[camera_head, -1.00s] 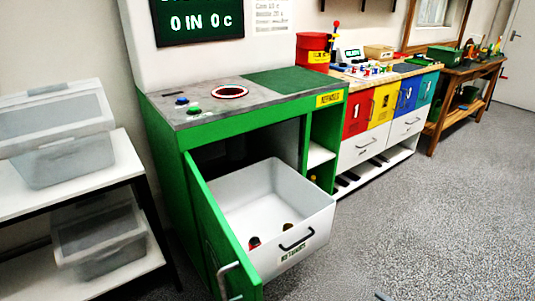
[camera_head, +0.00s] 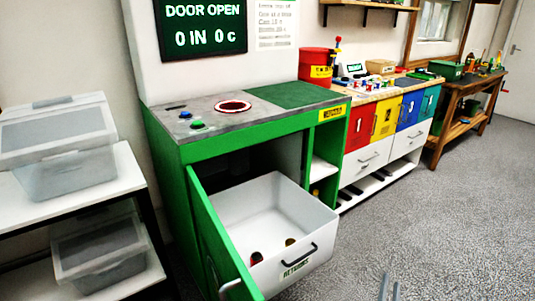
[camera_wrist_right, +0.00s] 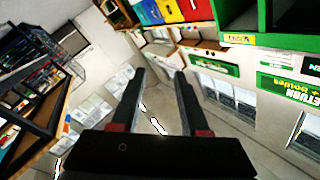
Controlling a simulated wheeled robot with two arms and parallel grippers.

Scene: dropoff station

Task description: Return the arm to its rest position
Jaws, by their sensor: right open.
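The green station (camera_head: 250,143) has its door (camera_head: 213,235) open and its white drawer (camera_head: 312,245) pulled out, with a few small items inside. Its screen (camera_head: 200,27) reads "DOOR OPEN 0 IN 0 c". Shelves with clear bins (camera_head: 66,150) stand left. The floor at right is free.

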